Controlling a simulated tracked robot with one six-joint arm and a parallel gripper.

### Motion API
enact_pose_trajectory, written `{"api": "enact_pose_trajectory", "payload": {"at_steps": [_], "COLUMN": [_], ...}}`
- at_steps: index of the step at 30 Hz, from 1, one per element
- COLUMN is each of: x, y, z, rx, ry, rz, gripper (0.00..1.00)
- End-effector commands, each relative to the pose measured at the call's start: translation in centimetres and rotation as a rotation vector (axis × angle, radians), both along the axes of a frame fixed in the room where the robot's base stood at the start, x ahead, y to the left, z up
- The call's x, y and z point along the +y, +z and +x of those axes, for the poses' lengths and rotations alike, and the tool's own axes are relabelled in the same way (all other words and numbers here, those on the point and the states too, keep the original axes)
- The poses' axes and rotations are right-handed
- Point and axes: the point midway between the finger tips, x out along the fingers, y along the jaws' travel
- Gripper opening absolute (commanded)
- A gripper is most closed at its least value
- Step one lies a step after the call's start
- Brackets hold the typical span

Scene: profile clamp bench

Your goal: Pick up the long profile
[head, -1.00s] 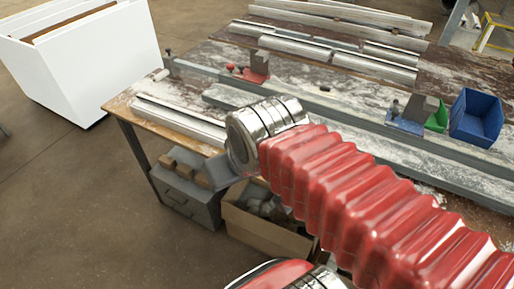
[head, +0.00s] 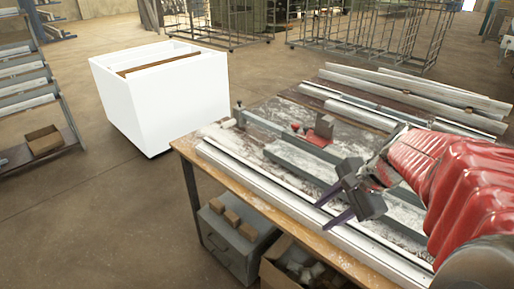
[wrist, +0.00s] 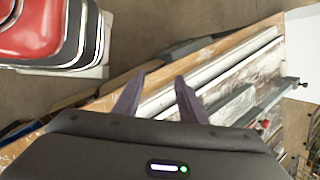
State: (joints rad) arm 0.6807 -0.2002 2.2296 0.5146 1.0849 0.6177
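A long pale profile (head: 285,197) lies along the near edge of the bench, running from the left corner toward the bottom right. It also shows in the wrist view (wrist: 228,62), beyond my fingers. My gripper (head: 321,216) is above the front part of the bench, with its two dark purple fingers pointing at this profile. The fingers (wrist: 159,78) are apart with nothing between them. I cannot tell the exact height of the fingertips above the profile. My arm covers part of the bench at the right.
A clamp rail with a red clamp (head: 321,131) stands behind the profile. More profiles (head: 415,92) lie at the back of the bench. A white bin (head: 165,100) stands to the left. A grey box (head: 235,240) and a carton are under the bench.

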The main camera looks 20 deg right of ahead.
Motion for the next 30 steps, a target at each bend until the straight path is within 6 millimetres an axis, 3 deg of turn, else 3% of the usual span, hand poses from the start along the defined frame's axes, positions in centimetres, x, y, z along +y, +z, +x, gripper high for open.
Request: {"api": "enact_pose_trajectory", "payload": {"at_steps": [7,16,21,30], "x": [-6.9,-15.1,-17.1,-17.2], "y": [-1.3,-2.7,-3.1,-3.1], "z": [0.7,0.0,-0.4,-0.4], "rx": [0.047,0.065,0.065,0.065], "ry": [-0.39,-0.788,-0.875,-0.88], "rz": [0.252,0.535,0.604,0.609], "gripper": [0.38,0.38,0.38,0.38]}}
